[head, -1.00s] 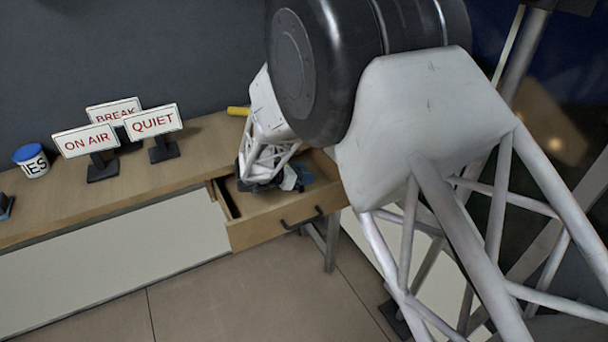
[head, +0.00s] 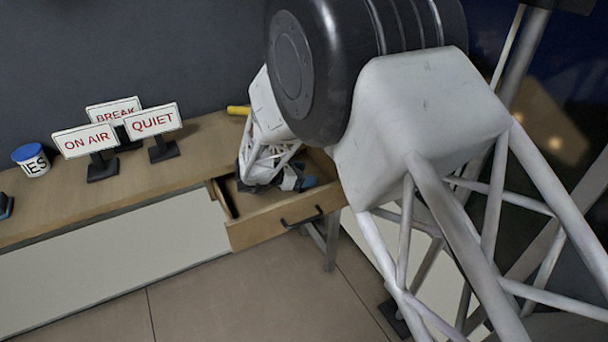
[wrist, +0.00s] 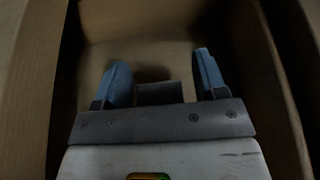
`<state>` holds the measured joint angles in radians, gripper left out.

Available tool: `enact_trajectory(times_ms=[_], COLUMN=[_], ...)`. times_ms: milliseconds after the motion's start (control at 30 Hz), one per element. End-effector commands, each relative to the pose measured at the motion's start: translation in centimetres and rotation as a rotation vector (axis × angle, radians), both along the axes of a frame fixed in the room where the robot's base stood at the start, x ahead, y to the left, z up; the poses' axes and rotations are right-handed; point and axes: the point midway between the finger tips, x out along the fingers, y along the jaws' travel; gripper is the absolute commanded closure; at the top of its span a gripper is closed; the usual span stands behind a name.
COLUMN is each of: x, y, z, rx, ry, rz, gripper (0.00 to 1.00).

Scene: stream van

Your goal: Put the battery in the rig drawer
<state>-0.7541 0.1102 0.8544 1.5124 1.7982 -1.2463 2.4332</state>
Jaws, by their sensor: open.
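The rig drawer (head: 262,232) is pulled open under the desk; its wooden walls (wrist: 285,80) surround my gripper in the wrist view. My gripper (head: 303,183) is down inside the drawer in the head view, partly hidden by my own arm. In the wrist view my gripper (wrist: 162,75) has its two blue fingertips well apart. A dark grey block (wrist: 160,93), probably the battery, shows between the fingers, low in the drawer. It is dim, and I cannot tell whether it touches the fingers or the drawer floor. The block cannot be made out in the head view.
ON AIR (head: 87,142), BREAK (head: 113,111) and QUIET (head: 153,121) signs stand on the desk (head: 130,186). A blue-and-white tub (head: 32,161) is at the left. A yellow object (head: 238,110) lies behind my arm. Desk space before the signs is clear.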

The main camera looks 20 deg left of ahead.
Motion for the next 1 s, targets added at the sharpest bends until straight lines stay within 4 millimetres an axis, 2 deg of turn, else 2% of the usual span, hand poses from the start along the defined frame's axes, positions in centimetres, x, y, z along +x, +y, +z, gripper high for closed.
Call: enact_trajectory(times_ms=[167,367,800,1000], x=[-0.3,-1.5,-5.9,-7.3], y=[0.3,1.6,6.0,7.3], z=[0.4,1.2,3.8,4.5], rx=[0.0,0.0,0.0,0.001], ry=[0.0,-0.001,-0.002,-0.001], rz=[0.001,0.001,0.003,0.002], gripper=[0.34,0.34,0.34,0.34])
